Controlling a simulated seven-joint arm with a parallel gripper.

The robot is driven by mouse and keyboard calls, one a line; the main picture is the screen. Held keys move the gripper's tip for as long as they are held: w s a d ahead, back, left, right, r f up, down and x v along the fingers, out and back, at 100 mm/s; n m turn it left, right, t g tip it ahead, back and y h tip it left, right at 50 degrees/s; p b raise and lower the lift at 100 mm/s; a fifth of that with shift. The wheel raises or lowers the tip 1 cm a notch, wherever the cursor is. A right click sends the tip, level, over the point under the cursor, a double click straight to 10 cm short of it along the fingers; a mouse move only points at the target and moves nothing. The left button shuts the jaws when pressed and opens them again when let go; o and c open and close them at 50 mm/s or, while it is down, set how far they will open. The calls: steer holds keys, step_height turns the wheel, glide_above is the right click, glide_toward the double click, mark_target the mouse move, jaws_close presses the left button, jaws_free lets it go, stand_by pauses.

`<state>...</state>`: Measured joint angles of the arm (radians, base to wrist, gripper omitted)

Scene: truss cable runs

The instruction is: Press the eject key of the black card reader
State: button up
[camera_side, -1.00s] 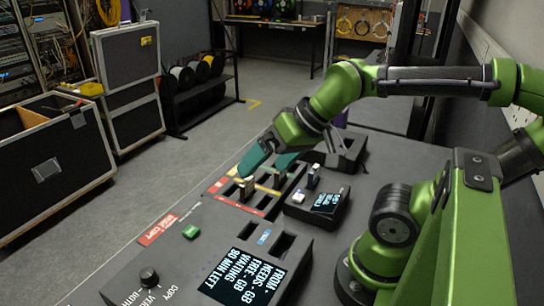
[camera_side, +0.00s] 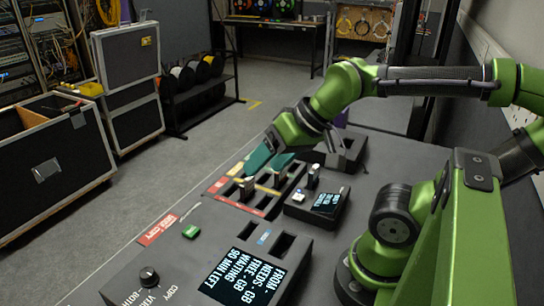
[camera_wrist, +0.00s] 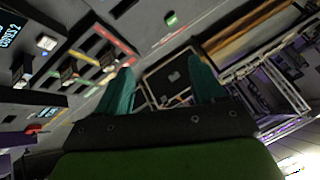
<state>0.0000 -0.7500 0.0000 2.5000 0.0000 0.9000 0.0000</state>
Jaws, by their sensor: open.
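A small dark card reader (camera_side: 318,205) with a lit screen sits on the grey table, right of the slotted tray. A white key (camera_side: 298,197), apparently the eject key, is on its top beside the screen. The key also shows at the upper left of the wrist view (camera_wrist: 47,43). A card (camera_side: 313,177) stands upright at the reader's back. My gripper (camera_side: 268,166) has teal fingers spread apart and empty. It hangs above the slotted tray, left of and behind the reader, apart from the key. Both fingers show in the wrist view (camera_wrist: 162,66).
The slotted tray (camera_side: 237,204) with red and yellow strips holds upright cards. A larger console (camera_side: 300,238) with a screen, slots and a knob (camera_side: 149,277) stands in front. A green button (camera_side: 191,232) is on the table. Another dark device (camera_side: 345,150) stands behind the reader.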

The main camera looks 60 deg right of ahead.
jaws_close()
stand_by(1.4)
